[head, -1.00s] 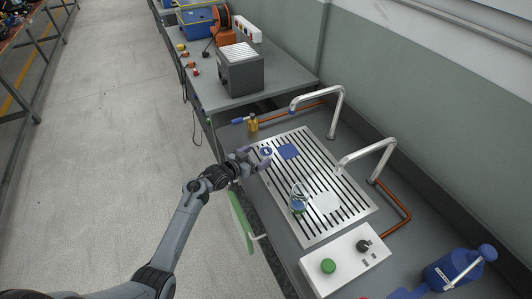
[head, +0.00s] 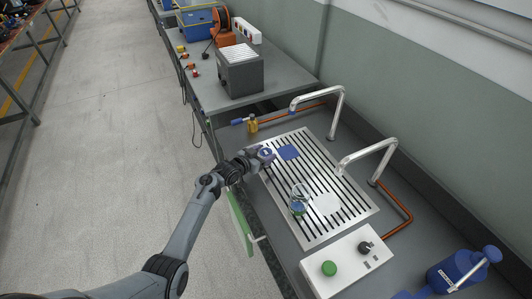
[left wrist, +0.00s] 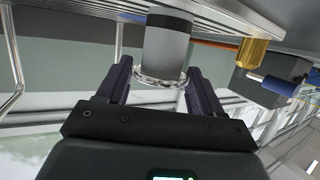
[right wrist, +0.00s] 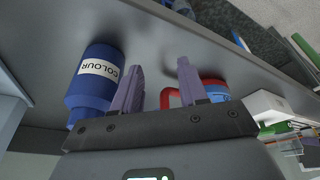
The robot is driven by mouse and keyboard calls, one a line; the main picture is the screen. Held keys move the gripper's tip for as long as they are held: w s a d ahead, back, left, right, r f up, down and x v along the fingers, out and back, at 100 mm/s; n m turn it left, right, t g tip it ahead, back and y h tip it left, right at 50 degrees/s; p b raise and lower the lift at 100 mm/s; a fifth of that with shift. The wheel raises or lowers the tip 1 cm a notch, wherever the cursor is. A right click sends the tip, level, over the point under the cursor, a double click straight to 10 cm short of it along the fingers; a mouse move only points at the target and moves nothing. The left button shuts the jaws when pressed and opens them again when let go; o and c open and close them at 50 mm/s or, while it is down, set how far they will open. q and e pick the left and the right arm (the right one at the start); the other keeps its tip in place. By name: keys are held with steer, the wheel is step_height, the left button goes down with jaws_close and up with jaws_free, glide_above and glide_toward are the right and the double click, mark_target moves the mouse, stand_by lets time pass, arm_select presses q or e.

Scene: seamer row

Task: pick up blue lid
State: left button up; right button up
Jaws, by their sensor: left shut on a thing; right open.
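A control box (head: 345,262) stands in front.

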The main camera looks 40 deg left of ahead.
arm_select(q)
steer(key=shift+c, duration=1)
arm_select(e)
steer(key=shift+a, duration=0.1)
